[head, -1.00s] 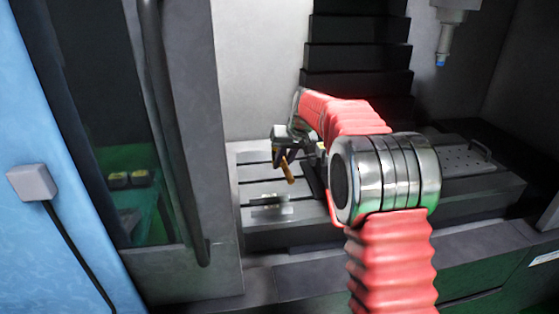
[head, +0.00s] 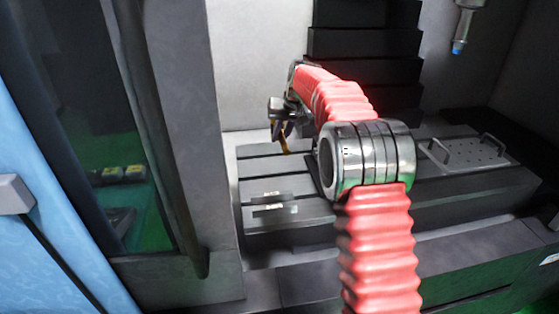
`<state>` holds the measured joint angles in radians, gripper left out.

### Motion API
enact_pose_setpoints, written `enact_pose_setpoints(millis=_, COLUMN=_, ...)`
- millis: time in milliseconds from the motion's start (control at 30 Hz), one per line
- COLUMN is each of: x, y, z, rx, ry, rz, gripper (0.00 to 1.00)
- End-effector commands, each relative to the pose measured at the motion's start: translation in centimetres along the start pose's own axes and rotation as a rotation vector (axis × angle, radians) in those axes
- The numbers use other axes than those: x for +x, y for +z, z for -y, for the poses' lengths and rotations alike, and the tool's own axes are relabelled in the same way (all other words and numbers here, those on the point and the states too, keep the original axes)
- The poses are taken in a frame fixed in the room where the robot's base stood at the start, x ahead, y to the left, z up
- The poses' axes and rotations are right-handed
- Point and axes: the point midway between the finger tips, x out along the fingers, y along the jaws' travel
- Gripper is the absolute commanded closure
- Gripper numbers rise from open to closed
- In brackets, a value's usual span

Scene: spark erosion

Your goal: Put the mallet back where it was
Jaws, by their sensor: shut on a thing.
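My gripper (head: 278,128) is shut on the mallet and holds it above the back left part of the slotted machine table. The mallet (head: 284,143) shows as a thin orange-brown handle that slants down from the jaws. Its head cannot be made out against the dark gripper. The lower end of the handle appears to be clear of the table (head: 258,170), though the exact height is hard to tell.
Small metal blocks (head: 273,209) lie on the table's front left. A perforated plate with two handles (head: 465,153) is on the right. A spindle (head: 461,30) hangs above at right. A door frame (head: 175,150) stands close on the left.

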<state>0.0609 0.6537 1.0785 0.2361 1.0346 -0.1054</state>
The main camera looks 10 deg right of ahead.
Motion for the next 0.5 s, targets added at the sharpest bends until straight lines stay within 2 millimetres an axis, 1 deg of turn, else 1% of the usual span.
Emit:
enact_pose_setpoints(millis=300, x=4.2, y=1.8, z=-1.0, rx=0.001, ry=0.001, rz=0.0, gripper=1.0)
enact_pose_setpoints(millis=400, x=5.0, y=2.1, z=-1.1, rx=0.001, ry=0.0, rz=0.0, gripper=1.0)
enact_pose_setpoints(millis=500, x=5.2, y=2.1, z=-1.2, rx=0.001, ry=0.0, rz=-0.002, gripper=1.0)
